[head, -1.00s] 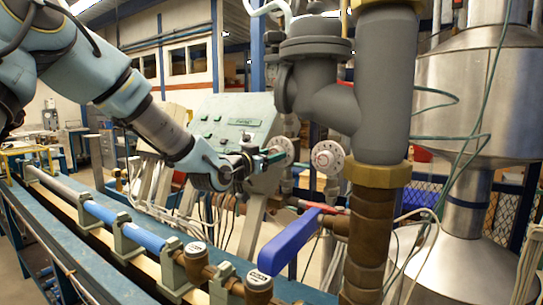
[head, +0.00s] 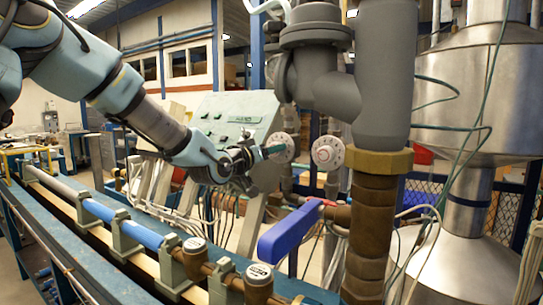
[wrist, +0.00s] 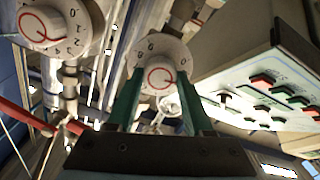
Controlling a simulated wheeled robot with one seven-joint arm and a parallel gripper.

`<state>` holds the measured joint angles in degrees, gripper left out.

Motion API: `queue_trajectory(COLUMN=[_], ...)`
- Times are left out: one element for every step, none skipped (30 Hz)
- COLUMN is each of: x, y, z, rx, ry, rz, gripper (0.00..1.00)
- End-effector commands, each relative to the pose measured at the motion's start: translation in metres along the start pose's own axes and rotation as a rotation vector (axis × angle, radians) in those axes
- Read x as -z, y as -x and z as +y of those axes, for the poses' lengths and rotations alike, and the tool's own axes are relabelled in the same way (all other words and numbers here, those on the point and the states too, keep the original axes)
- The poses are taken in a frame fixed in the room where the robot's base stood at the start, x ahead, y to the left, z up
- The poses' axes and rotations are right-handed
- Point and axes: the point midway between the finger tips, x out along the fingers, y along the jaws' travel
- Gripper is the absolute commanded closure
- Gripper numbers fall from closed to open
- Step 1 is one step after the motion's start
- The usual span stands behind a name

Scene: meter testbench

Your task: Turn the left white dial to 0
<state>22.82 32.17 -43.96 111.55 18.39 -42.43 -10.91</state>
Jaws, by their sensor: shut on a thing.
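The left white dial (head: 280,147) is at the middle of the head view, left of a second white dial (head: 327,153). In the wrist view the left dial (wrist: 160,68) has a red mark on its face and small digits on its rim; which digit it is set to is too small to tell. My gripper (head: 264,152) is at the dial's left side in the head view. In the wrist view its two green fingers (wrist: 158,92) lie on both sides of the dial, shut on it. The second dial (wrist: 48,28) is at the upper left there.
A thick grey and brass pipe (head: 385,90) stands right of the dials. A blue lever handle (head: 290,232) juts out below them. A sloped control panel (head: 235,118) is behind my gripper, its coloured buttons (wrist: 265,108) at the right of the wrist view.

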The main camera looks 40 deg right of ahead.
Motion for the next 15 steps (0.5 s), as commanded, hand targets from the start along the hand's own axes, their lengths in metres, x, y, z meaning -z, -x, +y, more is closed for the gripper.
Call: queue_trajectory(x=[-0.0016,-0.0015,-0.0015,-0.0014,-0.0013,-0.0013,-0.0013,-0.0013,-0.0012,-0.0010,-0.0009,-0.0007,-0.0007,-0.0008,-0.0008], y=[0.0002,0.0002,0.0002,0.0002,0.0002,0.0003,0.0003,0.0002,0.0002,0.0003,0.0003,0.0003,0.0002,0.0002,0.0002], z=[-0.0016,-0.0016,-0.0017,-0.0016,-0.0017,-0.0019,-0.0019,-0.0015,-0.0013,-0.0017,-0.0018,-0.0014,-0.0013,-0.0015,-0.0016], rx=[0.001,0.001,0.001,0.001,0.001,0.002,0.002,0.001,0.001,0.001,0.001,0.001,0.001,0.001,0.001], ry=[0.046,0.075,0.113,0.142,0.171,0.208,0.235,0.262,0.297,0.323,0.348,0.380,0.404,0.426,0.456], rz=[0.001,0.001,0.001,0.001,0.001,0.000,0.000,0.000,0.000,0.000,0.000,0.000,0.000,0.000,0.000], gripper=[1.00,1.00,1.00,1.00,1.00,1.00,1.00,1.00,1.00,1.00,1.00,1.00,1.00,1.00,1.00])
